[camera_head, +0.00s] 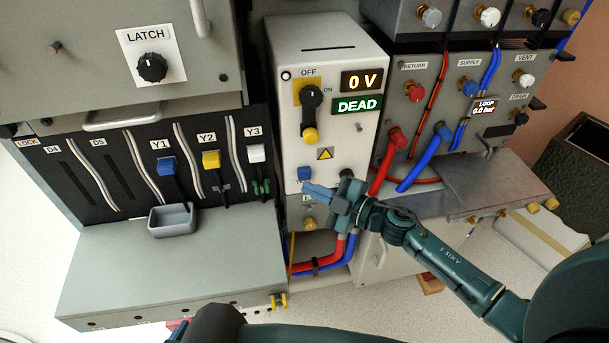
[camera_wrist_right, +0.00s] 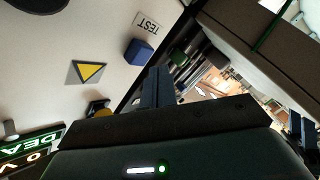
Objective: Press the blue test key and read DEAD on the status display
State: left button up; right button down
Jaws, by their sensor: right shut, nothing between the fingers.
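The blue test key (camera_head: 304,173) is on the front of the pale cabinet, beside a partly hidden TEST label. My right gripper (camera_head: 307,187) is shut and empty, its tips just below the key in the head view. The key also shows in the right wrist view (camera_wrist_right: 139,50), beyond the finger ends (camera_wrist_right: 158,72) and slightly left of them; a small gap shows there. I cannot tell how far the tips are from the panel. The status display (camera_head: 357,105) reads DEAD in green, under a 0 V readout (camera_head: 362,80).
A black rotary switch (camera_head: 312,97) with a yellow end sits above the key. Red hoses (camera_head: 383,172) and blue hoses (camera_head: 425,160) run at the right. A grey tray (camera_head: 173,221) and a worktop (camera_head: 110,270) are at the left.

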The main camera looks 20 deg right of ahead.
jog(key=shift+s, duration=0.1)
